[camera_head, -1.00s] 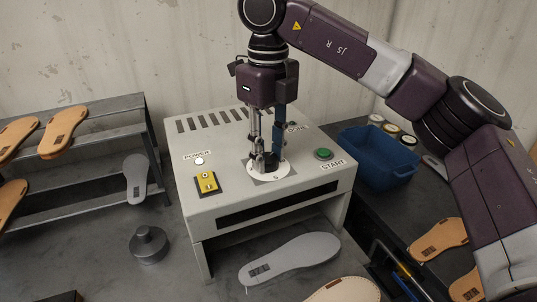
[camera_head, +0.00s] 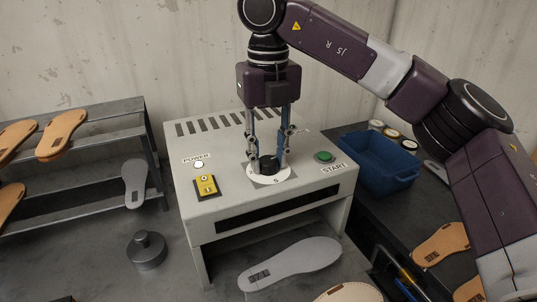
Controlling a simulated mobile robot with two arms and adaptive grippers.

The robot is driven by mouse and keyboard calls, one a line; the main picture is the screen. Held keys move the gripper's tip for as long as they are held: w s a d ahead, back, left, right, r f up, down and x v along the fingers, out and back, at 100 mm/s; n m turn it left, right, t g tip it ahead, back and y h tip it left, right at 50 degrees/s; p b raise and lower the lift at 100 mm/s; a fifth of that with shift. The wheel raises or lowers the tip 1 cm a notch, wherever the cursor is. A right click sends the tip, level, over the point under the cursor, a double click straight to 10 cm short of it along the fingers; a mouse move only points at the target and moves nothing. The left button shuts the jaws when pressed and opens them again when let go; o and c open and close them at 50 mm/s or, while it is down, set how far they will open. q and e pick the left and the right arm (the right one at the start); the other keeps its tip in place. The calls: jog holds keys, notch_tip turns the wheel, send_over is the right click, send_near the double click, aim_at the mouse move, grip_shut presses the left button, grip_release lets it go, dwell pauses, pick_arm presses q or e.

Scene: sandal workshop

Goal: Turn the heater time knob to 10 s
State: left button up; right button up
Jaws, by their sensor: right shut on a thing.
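The heater (camera_head: 225,205) is a light grey box with a slotted vent on top. Its dark round time knob (camera_head: 265,163) sits on a white dial plate (camera_head: 255,177) with a marking at the front edge; the other dial markings are hidden or too small to read. My right gripper (camera_head: 267,163) points straight down over the dial, its fingers on either side of the knob and shut on it. The knob's pointer cannot be made out. My left gripper is not in view.
A yellow power switch (camera_head: 206,187) lies left of the dial, with a white lamp (camera_head: 199,165) behind it. A green START button (camera_head: 323,156) is to the right. A blue bin (camera_head: 375,165) stands beyond. A grey sole (camera_head: 290,262) lies in front.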

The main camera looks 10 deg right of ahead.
aim_at(268, 160)
jog(key=shift+r, duration=0.15)
jog(key=o, duration=1.2)
jog(key=shift+c, duration=0.2)
notch_tip(268, 160, up, 12)
